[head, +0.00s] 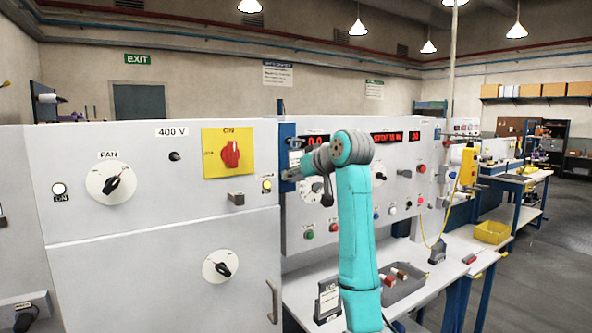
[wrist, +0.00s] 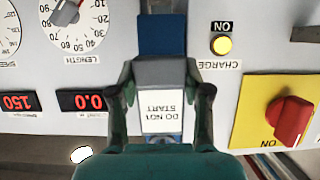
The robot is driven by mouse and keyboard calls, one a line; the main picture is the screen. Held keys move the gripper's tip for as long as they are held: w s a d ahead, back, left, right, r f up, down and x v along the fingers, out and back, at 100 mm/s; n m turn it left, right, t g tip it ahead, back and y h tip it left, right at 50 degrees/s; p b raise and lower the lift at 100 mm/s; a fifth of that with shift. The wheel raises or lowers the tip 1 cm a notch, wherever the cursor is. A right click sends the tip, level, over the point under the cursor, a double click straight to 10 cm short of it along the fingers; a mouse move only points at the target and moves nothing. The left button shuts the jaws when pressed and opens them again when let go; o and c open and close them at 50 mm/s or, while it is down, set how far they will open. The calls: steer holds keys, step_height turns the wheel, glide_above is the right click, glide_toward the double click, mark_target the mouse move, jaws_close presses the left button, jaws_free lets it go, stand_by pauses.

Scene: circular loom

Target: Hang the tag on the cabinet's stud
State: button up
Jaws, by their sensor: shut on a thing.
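The tag, a flat piece with a white "DO NOT START" label (wrist: 162,110), is between the two fingers of my gripper (wrist: 161,92) in the wrist view, where its lettering is upside down. My gripper is shut on it. In the head view my gripper (head: 291,174) is at the right edge of the grey cabinet (head: 150,215), in front of a blue strip (head: 288,133). A short grey peg (head: 235,198), possibly the stud, sticks out of the cabinet front left of my gripper; it also shows at the wrist view's right edge (wrist: 306,33). Contact between tag and strip cannot be told.
A red switch on a yellow plate (head: 217,167) and a yellow lamp (head: 267,186) are close by on the cabinet. A control panel (head: 312,228) with dials and buttons lies right of the strip. A grey tray (head: 405,289) sits on the bench below.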

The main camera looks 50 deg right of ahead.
steer(key=shift+s+a+r, duration=0.15)
steer(key=shift+s+r, duration=0.05)
steer(key=shift+s, duration=0.3)
steer(key=shift+s, duration=0.15)
steer(key=shift+s+a+r, duration=0.1)
steer(key=shift+s+a, duration=0.15)
steer(key=shift+s, duration=0.5)
steer(key=shift+s+a+r, duration=0.1)
steer(key=shift+s+a, duration=0.1)
steer(key=shift+s, duration=0.6)
steer(key=shift+s+a+r, duration=0.1)
steer(key=shift+s+a, duration=0.15)
steer(key=shift+s, duration=0.5)
